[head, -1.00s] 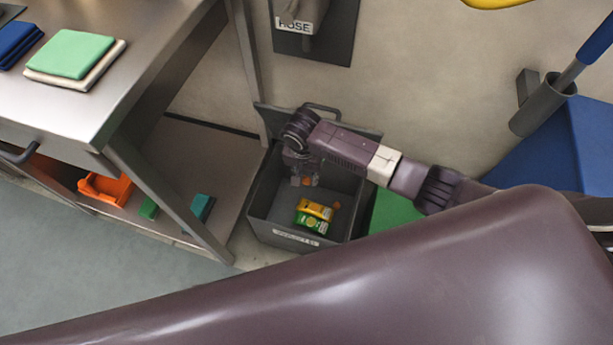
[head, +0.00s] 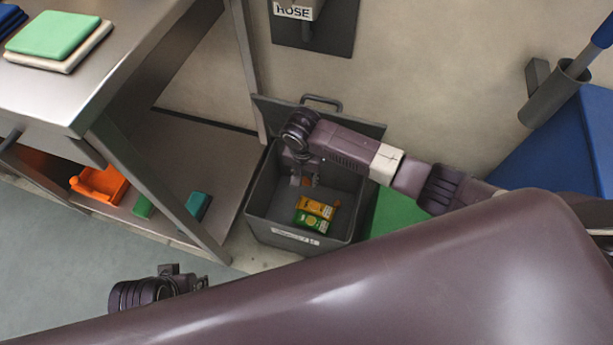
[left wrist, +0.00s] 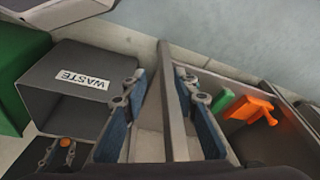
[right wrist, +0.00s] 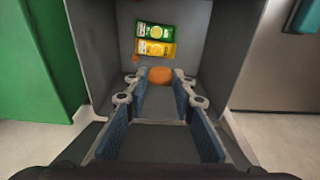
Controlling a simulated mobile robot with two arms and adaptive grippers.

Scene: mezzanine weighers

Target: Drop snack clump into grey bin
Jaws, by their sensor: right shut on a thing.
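The grey bin (head: 258,208) stands on the floor with its lid raised at the back; its WASTE label shows in the left wrist view (left wrist: 82,79). My right gripper (head: 306,181) reaches down into its opening. It is shut on the orange-brown snack clump (right wrist: 160,75), which sits between the fingertips above the bin's floor. My left gripper (left wrist: 160,84) is open and empty, with a metal table leg showing beyond its fingers. In the head view only part of the left hand shows at the lower left.
Inside the bin lie a yellow packet (right wrist: 157,49), a green packet (right wrist: 153,32) and a small orange piece (right wrist: 135,60). A steel table (head: 100,85) stands left, with an orange item (head: 98,186) on its lower shelf. A green container (head: 394,213) is right of the bin.

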